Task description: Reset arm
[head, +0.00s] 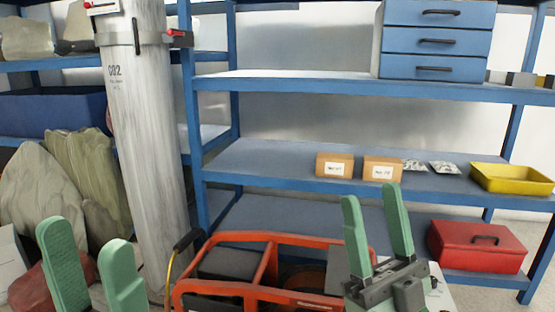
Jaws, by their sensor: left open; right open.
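My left gripper (92,268) is at the lower left of the head view. Its two green fingers stand apart with nothing between them, and its base is cut off by the bottom edge. My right gripper (378,226) is at the lower right of centre. Its two green fingers point up and apart, empty, above a dark grey gripper body. Both grippers appear in front of the shelving, and neither is seen holding anything.
A grey column (150,150) stands left of a blue shelf rack (260,160). Two small cardboard boxes, the left one (334,165) nearer the column, and a yellow tray (512,179) sit on the middle shelf. A red toolbox (477,247) is below. An orange-red frame (262,262) lies between my grippers.

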